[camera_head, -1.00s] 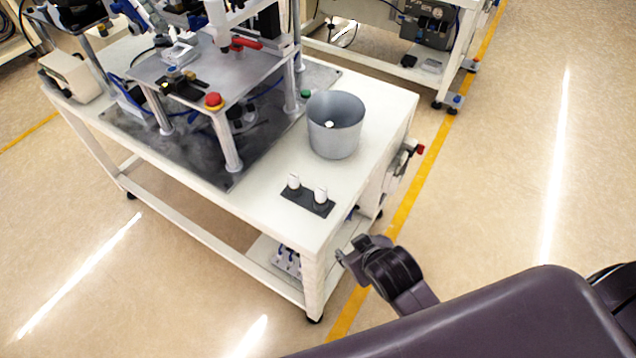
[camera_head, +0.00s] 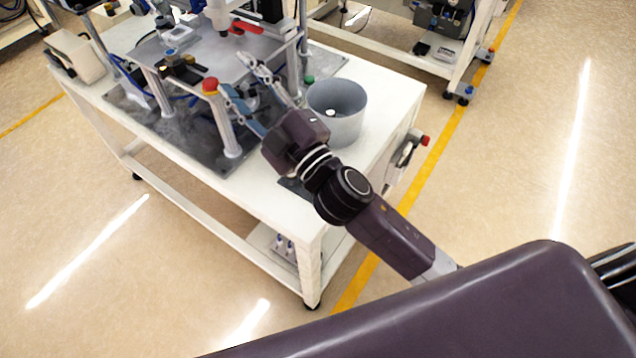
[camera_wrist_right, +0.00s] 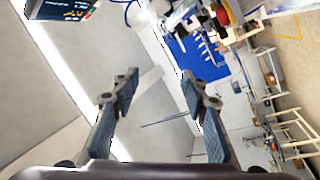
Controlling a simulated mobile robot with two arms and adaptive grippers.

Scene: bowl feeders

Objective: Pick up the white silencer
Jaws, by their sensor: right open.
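A small white piece, likely a white silencer (camera_head: 331,112), lies inside the grey round bowl (camera_head: 345,132) on the white table. A dark holder (camera_head: 293,187) near the table's front corner is mostly hidden behind my right arm, and the white pieces on it are covered. My right gripper (camera_head: 236,75) is open and empty, raised over the table left of the bowl, its fingers pointing toward the machine. In the right wrist view my right gripper (camera_wrist_right: 160,84) also shows two spread fingers with nothing between them. My left gripper is not in view.
A metal machine stand with a red button (camera_head: 210,85) and posts stands left of the bowl, close to my right gripper's fingers. The white table (camera_head: 262,200) has bare room along its front. A second bench (camera_head: 400,62) stands behind.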

